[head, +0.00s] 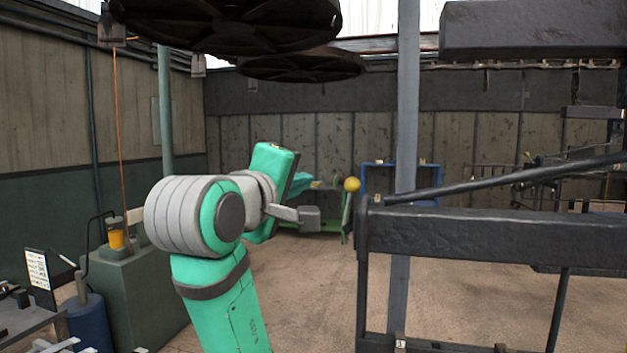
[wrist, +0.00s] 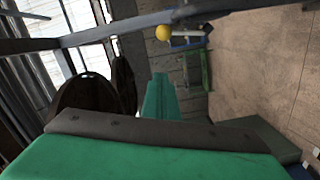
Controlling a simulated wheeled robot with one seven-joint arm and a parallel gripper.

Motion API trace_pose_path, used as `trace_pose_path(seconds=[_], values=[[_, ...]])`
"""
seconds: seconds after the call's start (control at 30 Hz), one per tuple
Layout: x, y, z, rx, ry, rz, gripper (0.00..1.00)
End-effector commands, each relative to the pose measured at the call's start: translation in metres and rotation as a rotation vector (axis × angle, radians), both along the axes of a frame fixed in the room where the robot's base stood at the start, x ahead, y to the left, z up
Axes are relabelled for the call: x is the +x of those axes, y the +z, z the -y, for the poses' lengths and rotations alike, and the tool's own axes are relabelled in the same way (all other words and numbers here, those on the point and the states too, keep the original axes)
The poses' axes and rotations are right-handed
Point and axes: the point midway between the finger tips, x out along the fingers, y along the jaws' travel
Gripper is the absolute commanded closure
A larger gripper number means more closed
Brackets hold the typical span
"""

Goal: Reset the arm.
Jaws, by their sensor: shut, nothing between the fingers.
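My arm, green with grey joints, rises from the bottom of the head view and bends at a large grey joint. Its far end is a green block turned partly edge-on. My gripper (head: 301,182) shows as a small teal piece behind that block, mostly hidden by it. In the wrist view, my gripper (wrist: 160,82) is a narrow green shape pointing away, its fingers together and nothing held. A yellow ball-like thing (head: 351,184) appears right of the gripper in the head view, apart from it in the picture. It also shows in the wrist view (wrist: 163,32).
A dark metal rack (head: 480,235) with a slanted bar fills the right side. A grey post (head: 407,110) stands beside it. Large dark round discs (head: 235,22) hang overhead. A green cabinet (head: 150,295) is at left. Floor (head: 310,290) between cabinet and rack looks clear.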

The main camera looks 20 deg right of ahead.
Motion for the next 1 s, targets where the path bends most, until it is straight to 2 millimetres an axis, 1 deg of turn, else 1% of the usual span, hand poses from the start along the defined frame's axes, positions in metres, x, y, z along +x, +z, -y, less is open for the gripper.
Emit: trace_pose_path(seconds=[0.07, 0.2, 0.47, 0.57, 0.67, 0.77, 0.8, 0.87, 0.9, 0.97, 1.0], values=[[-0.004, 0.0, -0.004, 0.0, 0.001, 0.0, 1.0], [-0.008, 0.0, -0.003, 0.0, -0.003, 0.0, 1.0], [-0.008, 0.0, 0.001, 0.0, -0.009, -0.001, 1.0], [-0.004, -0.007, 0.001, 0.001, -0.006, -0.002, 1.0], [0.008, -0.028, 0.0, 0.005, 0.009, -0.004, 1.0], [0.027, -0.063, -0.003, 0.013, 0.034, -0.004, 1.0], [0.034, -0.079, -0.004, 0.019, 0.047, -0.002, 1.0], [0.044, -0.104, -0.007, 0.027, 0.065, 0.001, 1.0], [0.051, -0.121, -0.009, 0.033, 0.079, 0.003, 1.0], [0.059, -0.146, -0.013, 0.044, 0.099, 0.006, 1.0], [0.064, -0.163, -0.016, 0.052, 0.112, 0.009, 1.0]])
